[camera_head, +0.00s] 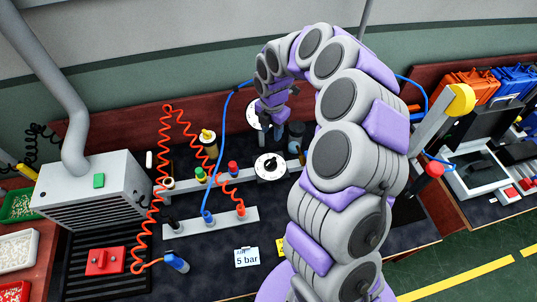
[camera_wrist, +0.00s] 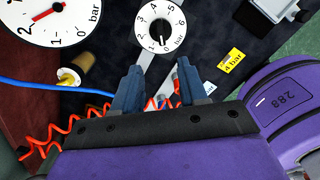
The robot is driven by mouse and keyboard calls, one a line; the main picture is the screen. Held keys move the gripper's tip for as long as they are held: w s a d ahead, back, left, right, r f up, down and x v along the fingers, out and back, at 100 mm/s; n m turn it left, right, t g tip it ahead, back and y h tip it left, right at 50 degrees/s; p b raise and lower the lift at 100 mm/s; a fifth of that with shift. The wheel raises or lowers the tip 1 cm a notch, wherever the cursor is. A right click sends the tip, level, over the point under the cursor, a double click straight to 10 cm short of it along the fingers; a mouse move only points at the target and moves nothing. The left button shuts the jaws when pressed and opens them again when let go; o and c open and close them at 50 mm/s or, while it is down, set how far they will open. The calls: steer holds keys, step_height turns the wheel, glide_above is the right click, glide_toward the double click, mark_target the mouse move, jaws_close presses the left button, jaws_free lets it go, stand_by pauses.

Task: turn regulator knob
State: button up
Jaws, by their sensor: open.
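The regulator knob (camera_head: 270,166) is a round white dial with a dark centre on the grey rail of the workbench. In the wrist view the white dial (camera_wrist: 148,31) shows numbers up to 6 and "bar", and its black pointer is near 0. My gripper (camera_wrist: 158,82) is open and empty in the wrist view, its two dark fingers apart and the dial beyond the tips. In the head view my gripper (camera_head: 274,115) hangs above the bench, behind the dial, not touching it; its fingertips are hard to make out.
A large gauge (camera_wrist: 75,25) with a red needle is beside the dial. A yellow "4 bar" label (camera_wrist: 233,61) and a white "5 bar" card (camera_head: 247,257) lie on the bench. Red coiled hoses (camera_head: 158,190), a blue hose (camera_head: 219,150) and colored fittings (camera_head: 233,168) crowd the left.

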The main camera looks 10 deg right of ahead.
mark_target(271, 160)
step_height(271, 160, down, 15)
steer(key=shift+f+b, duration=0.15)
steer(key=shift+b, duration=0.9)
steer(key=shift+d+f, duration=0.15)
steer(key=shift+f, duration=0.45)
jaws_close()
